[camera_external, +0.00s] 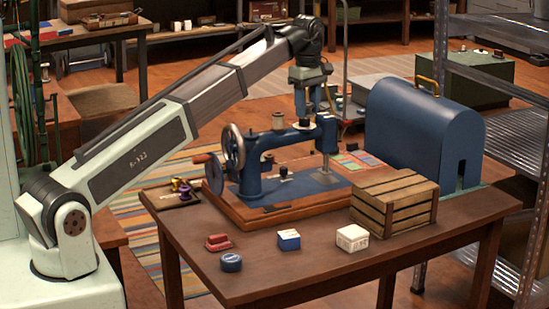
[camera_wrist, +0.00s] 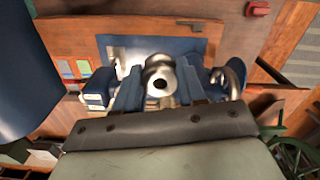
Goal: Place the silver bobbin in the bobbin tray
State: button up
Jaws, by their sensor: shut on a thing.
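The silver bobbin (camera_wrist: 160,82) is between the two blue fingers of my gripper (camera_wrist: 159,92) in the wrist view, with its dark centre hole facing the camera. My gripper (camera_external: 307,108) is shut on it above the blue sewing machine (camera_external: 285,172), near the top of the machine's arm. In the external view the held bobbin is hard to make out. The bobbin tray (camera_external: 158,203) is a small dark tray at the table's left back, beside the machine's handwheel side. Gold and purple bobbins (camera_external: 181,188) are in it. My gripper is well to the tray's right.
A blue domed cover (camera_external: 408,130) stands right of the machine. A wooden crate (camera_external: 395,205) is at the right front. The handwheel (camera_external: 234,150) rises between gripper and tray.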

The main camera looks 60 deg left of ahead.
jog(key=s+a+n, duration=0.9)
jog(key=s+a, duration=0.6)
jog(key=a, duration=0.4)
jog(key=n, duration=0.8)
send_over(158, 197)
jog(key=shift+d+f, duration=0.1)
jog(key=shift+f, duration=13.95)
jog(key=shift+f, duration=0.15)
jog(key=o, duration=1)
jog(key=shift+o, duration=0.2)
notch_tip(158, 197, up, 12)
